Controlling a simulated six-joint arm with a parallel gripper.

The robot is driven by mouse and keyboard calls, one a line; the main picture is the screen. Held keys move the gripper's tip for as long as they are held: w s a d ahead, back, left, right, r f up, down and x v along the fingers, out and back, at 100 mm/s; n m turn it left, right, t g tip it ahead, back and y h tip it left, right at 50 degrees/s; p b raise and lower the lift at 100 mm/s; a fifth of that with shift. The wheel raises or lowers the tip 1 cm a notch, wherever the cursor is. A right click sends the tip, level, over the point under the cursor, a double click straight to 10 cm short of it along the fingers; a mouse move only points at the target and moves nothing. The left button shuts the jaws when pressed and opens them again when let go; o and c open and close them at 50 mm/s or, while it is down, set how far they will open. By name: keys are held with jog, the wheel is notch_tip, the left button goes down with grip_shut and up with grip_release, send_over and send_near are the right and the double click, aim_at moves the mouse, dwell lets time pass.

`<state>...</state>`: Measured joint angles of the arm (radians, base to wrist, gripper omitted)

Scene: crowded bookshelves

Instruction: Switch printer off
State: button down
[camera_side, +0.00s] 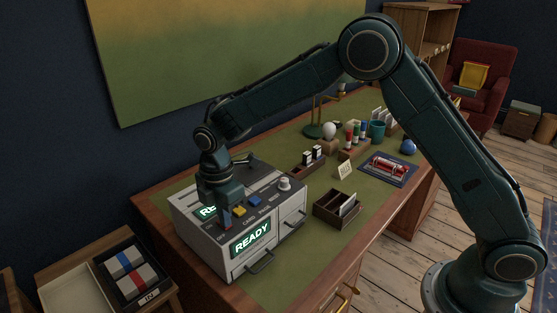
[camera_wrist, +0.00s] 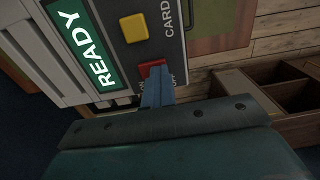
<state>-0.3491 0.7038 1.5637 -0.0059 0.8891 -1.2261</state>
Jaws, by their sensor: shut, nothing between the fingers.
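The grey printer (camera_side: 215,255) stands on the near end of the desk. A red button (camera_wrist: 151,68) sits on the printer's dark panel, partly covered by my fingers. A yellow button (camera_wrist: 134,28) is beside it. My gripper (camera_side: 225,224) is shut and empty, pointing down over the panel. In the wrist view my fingertips (camera_wrist: 155,82) are at the red button; I cannot tell whether they press it.
A blue button (camera_side: 254,201) and a white knob (camera_side: 285,184) are on the same panel. A wooden card box (camera_side: 325,215) stands to the right on the desk. My arm spans above the desk.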

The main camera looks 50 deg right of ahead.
jog(key=shift+w+d+f, duration=0.1)
jog(key=shift+w+f, duration=0.35)
jog(key=shift+f, duration=0.05)
jog(key=shift+r, duration=0.1)
notch_tip(320, 180, up, 15)
dwell(0.6)
jog(key=shift+s+d, duration=0.1)
jog(key=shift+s, duration=0.4)
dwell(0.3)
notch_tip(320, 180, down, 14)
jog(key=shift+f, duration=0.1)
dwell(0.6)
